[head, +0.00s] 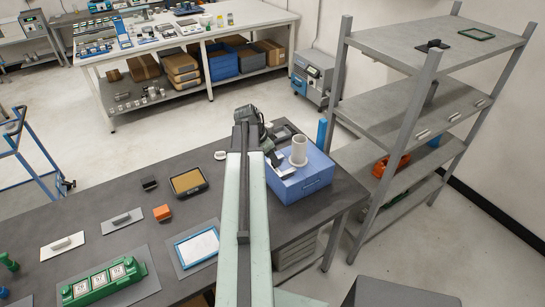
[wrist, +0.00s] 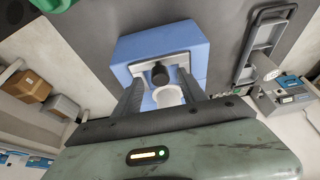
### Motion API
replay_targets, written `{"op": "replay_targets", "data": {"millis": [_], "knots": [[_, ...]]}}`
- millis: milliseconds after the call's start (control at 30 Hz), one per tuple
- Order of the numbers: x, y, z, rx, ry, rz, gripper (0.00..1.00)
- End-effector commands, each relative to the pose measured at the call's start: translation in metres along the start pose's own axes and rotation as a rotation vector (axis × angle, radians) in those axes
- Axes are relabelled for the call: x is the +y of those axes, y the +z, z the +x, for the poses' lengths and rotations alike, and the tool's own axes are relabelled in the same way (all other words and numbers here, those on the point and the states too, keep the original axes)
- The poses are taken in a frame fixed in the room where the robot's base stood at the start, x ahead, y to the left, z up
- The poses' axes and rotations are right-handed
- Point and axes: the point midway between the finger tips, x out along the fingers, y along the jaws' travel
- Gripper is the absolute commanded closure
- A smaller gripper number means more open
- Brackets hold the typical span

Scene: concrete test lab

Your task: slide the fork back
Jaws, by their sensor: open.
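A blue box (head: 303,182) stands on the dark bench, with a white cylinder (head: 299,150) upright on top. In the wrist view the blue box (wrist: 148,45) lies ahead of my gripper (wrist: 160,82), whose two dark fingers are apart. Between them I see a round black knob (wrist: 160,73) and the white cylinder's round rim (wrist: 168,96). A pale piece (wrist: 178,61) around the knob may be the fork; its prongs are not clear. I cannot tell whether the fingers touch anything. In the head view my arm hides part of the box's left side.
On the bench left of my arm are a tan-topped tray (head: 188,183), an orange block (head: 162,212), a blue-framed panel (head: 197,247) and a green block unit (head: 103,281). A grey shelf rack (head: 400,100) stands right of the bench. Open floor lies behind.

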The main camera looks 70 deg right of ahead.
Motion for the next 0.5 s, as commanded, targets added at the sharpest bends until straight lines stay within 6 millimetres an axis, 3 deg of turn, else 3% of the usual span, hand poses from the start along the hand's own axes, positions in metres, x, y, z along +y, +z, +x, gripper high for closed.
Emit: {"op": "replay_targets", "data": {"millis": [33,267,500], "knots": [[0.000,-0.003,-0.015,0.000,0.000,-0.001,0.52],[0.000,-0.003,-0.059,-0.002,-0.001,-0.002,0.52],[0.000,0.001,-0.065,-0.002,0.000,-0.002,0.52]]}}
